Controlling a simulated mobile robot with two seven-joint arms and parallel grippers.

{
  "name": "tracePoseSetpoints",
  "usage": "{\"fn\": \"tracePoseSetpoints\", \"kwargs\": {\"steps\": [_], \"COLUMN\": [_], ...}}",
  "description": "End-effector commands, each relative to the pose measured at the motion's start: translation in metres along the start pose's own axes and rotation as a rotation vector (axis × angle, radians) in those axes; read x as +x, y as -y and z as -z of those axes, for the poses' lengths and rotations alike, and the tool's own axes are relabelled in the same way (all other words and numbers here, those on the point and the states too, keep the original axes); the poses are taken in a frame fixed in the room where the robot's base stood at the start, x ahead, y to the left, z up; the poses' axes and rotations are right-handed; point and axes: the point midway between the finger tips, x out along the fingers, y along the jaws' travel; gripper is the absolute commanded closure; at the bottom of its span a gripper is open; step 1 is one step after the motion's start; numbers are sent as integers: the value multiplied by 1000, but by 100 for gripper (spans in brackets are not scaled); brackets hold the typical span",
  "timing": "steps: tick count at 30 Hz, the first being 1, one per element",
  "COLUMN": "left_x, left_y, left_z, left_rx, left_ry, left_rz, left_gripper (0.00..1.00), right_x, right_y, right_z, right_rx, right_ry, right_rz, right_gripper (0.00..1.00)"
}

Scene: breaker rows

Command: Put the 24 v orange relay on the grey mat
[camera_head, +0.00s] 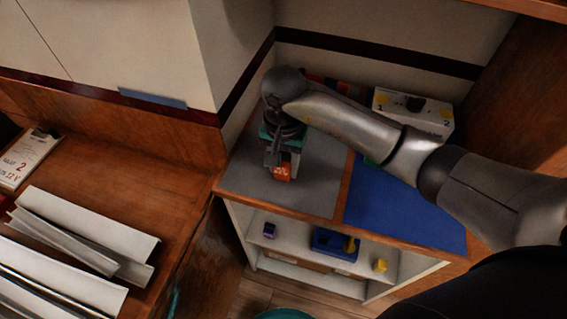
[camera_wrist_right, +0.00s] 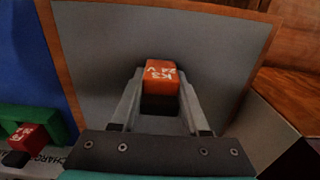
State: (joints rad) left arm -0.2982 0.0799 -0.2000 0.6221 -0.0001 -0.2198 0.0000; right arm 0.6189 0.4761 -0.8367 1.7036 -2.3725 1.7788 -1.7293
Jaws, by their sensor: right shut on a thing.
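An orange relay (camera_wrist_right: 161,76) with white lettering and a dark lower part sits between the fingers of my right gripper (camera_wrist_right: 160,90) in the right wrist view. The gripper is shut on it. The relay also shows in the head view (camera_head: 282,172), below the right gripper (camera_head: 279,160). The grey mat (camera_head: 315,185) lies on the top of a low shelf unit, and relay and gripper are over it. It fills much of the wrist view (camera_wrist_right: 210,45). I cannot tell whether the relay touches the mat. My left gripper is not in view.
A blue mat (camera_head: 400,215) lies right of the grey one. A white box (camera_head: 412,112) stands behind. In the wrist view a red relay (camera_wrist_right: 30,137) sits by a green piece (camera_wrist_right: 58,123). White rails (camera_head: 85,230) lie on the left counter.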

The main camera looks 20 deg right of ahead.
Motion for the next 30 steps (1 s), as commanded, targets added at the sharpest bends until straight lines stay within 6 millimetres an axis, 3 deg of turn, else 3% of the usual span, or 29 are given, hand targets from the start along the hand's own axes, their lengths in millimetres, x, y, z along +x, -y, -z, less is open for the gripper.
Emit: {"fn": "tracePoseSetpoints", "kwargs": {"steps": [1,2,9,21,30], "left_x": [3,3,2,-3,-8], "left_y": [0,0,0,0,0], "left_z": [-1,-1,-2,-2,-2], "left_rx": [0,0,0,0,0], "left_ry": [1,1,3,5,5], "left_rz": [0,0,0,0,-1], "left_gripper": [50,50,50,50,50], "right_x": [3,3,2,-5,-68], "right_y": [0,0,0,0,1], "right_z": [0,0,0,0,2], "right_rx": [0,0,0,0,-1], "right_ry": [-1,-1,0,-1,-6], "right_rz": [0,0,0,1,3], "right_gripper": [100,54,27,25,25]}}
